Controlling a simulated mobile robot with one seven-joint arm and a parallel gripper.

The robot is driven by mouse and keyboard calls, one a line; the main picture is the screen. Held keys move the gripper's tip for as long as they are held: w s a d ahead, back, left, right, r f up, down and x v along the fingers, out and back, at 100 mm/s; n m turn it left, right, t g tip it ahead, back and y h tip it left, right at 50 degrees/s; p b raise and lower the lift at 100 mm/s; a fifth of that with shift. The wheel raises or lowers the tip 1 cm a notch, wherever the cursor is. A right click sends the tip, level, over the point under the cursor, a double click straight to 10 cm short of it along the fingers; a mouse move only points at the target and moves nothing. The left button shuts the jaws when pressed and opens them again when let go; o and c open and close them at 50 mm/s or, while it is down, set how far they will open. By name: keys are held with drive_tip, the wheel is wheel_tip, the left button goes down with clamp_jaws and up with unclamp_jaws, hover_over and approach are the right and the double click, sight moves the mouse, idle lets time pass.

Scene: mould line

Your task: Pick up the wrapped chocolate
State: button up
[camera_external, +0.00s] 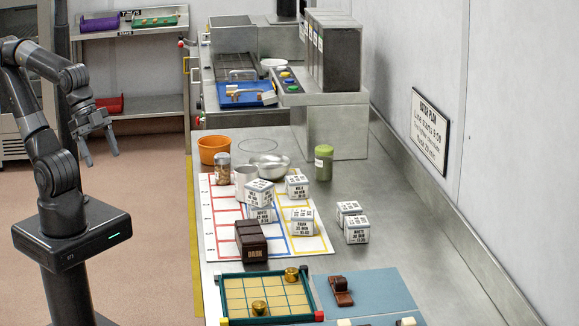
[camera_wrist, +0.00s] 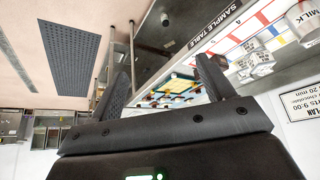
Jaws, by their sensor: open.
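Two small gold, foil-like round pieces sit at the green-framed tray with a tan grid, at the bottom of the external view. One gold piece (camera_external: 292,275) is at the tray's upper right corner and the other gold piece (camera_external: 259,308) is on its lower part. A brown chocolate piece (camera_external: 341,291) lies on a blue mat (camera_external: 385,288) to their right. I cannot tell for certain which is the wrapped chocolate. My gripper (camera_external: 102,158) is open and empty, over the floor left of the bench, well away from all of these.
The grid tray (camera_external: 240,290) is near the bench's front left edge. Behind it stand a dark box (camera_external: 251,243), several white labelled cubes (camera_external: 356,230), an orange bowl (camera_external: 213,149), a metal bowl (camera_external: 270,166) and a green jar (camera_external: 323,162). The bench's right side is clear.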

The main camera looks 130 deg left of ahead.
idle(0.4)
drive_tip(key=c, duration=0.9)
drive_tip(key=shift+w, duration=0.1)
